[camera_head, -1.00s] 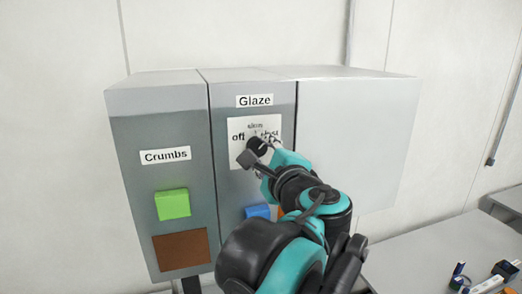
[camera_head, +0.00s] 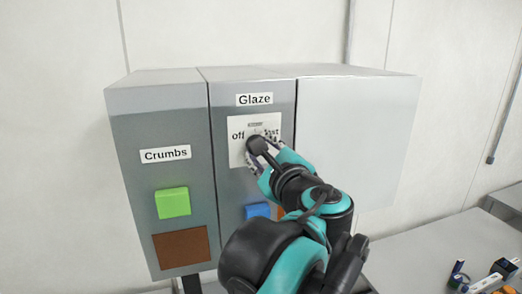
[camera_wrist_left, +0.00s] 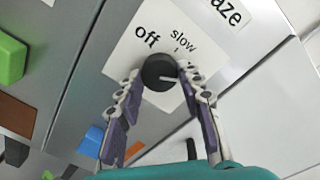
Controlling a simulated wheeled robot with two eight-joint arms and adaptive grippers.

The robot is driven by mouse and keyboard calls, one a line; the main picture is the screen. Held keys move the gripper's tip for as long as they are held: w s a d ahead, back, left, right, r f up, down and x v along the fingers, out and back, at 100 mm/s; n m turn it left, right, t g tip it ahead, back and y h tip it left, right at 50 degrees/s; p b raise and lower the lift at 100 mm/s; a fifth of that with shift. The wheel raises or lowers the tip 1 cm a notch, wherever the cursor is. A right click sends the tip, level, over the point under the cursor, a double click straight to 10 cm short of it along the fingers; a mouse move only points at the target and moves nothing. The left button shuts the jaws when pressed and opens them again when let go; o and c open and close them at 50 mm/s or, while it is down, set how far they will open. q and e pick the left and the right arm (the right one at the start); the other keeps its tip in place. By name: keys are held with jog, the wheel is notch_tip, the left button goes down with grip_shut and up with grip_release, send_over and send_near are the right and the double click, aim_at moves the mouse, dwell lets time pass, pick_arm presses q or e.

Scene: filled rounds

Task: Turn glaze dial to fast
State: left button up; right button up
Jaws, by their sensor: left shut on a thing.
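The glaze dial (camera_wrist_left: 158,72) is a round black knob with a white pointer line, on a white plate (camera_wrist_left: 115,68) marked "off" and "slow" in the left wrist view. The pointer line points right and slightly down, away from "off". The "fast" word is hidden there by the finger; in the head view it is partly covered at the plate's right. My left gripper (camera_wrist_left: 168,90) is shut on the dial, one finger on each side. It also shows in the head view (camera_head: 262,156), at the plate. My right gripper is not in view.
Below the dial is a blue button (camera_head: 257,211), partly behind my arm. To its left, the Crumbs panel (camera_head: 130,190) has a green button (camera_head: 173,202) and a brown square (camera_head: 181,249). A grey table (camera_head: 420,245) with small items stands at lower right.

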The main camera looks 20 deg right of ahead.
pick_arm(q)
jog(key=o, duration=1.2)
jog(key=shift+c, duration=0.2)
jog(key=s, duration=1.2)
jog(key=shift+d+r, duration=0.15)
jog(key=shift+d, duration=0.2)
